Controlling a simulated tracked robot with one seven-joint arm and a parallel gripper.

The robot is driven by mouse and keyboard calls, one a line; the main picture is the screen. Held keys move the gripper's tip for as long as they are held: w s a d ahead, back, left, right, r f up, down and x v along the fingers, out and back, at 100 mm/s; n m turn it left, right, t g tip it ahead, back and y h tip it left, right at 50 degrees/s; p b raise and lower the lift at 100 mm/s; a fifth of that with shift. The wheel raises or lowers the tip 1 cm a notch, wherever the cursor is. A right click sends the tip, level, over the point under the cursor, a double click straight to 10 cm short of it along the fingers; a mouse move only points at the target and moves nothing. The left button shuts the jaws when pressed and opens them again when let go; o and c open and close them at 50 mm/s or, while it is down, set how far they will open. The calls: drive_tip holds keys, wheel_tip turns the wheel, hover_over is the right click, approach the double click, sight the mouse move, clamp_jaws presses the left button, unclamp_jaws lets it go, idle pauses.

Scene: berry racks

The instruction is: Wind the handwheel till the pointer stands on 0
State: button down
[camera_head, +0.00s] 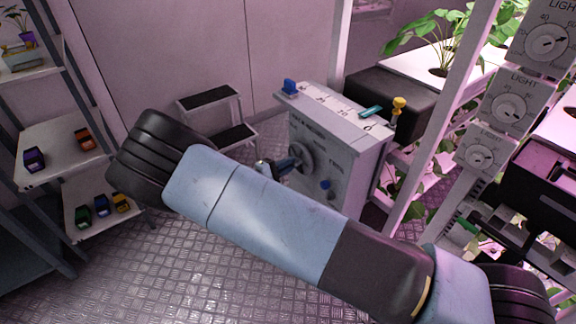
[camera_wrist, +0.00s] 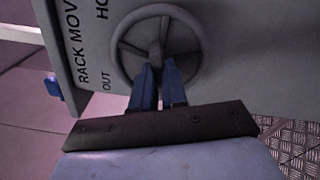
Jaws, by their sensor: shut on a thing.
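The grey handwheel (camera_head: 302,157) is on the front of a grey box (camera_head: 345,165); in the wrist view the spoked wheel (camera_wrist: 119,50) shows close up. My gripper (camera_head: 287,164) is at the wheel, its blue fingers (camera_wrist: 157,64) shut on the part that stands out near the wheel's middle. A numbered white scale (camera_head: 335,108) runs along the box top. A teal pointer (camera_head: 371,111) lies across it toward the right end, close to the last mark, which looks like 0. I cannot tell whether it is exactly on that mark.
A small blue knob (camera_head: 325,185) is low on the box front. Light dials (camera_head: 510,108) are on the rack at right. A step stool (camera_head: 215,100) stands behind.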

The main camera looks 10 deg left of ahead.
drive_tip(key=shift+s+f+m, duration=0.1)
drive_tip(key=shift+f+m, duration=0.05)
drive_tip(key=shift+m, duration=2.35)
drive_tip(key=shift+s+f+m, duration=0.1)
drive_tip(key=shift+m, duration=2.4)
drive_tip(key=c, duration=1.4)
unclamp_jaws()
drive_tip(key=shift+w, duration=0.1)
drive_tip(key=shift+o, duration=1.2)
drive_tip(key=shift+w+r, duration=0.1)
drive_tip(key=shift+r, duration=0.05)
drive_tip(key=v, duration=1.4)
drive_tip(key=shift+w, duration=0.1)
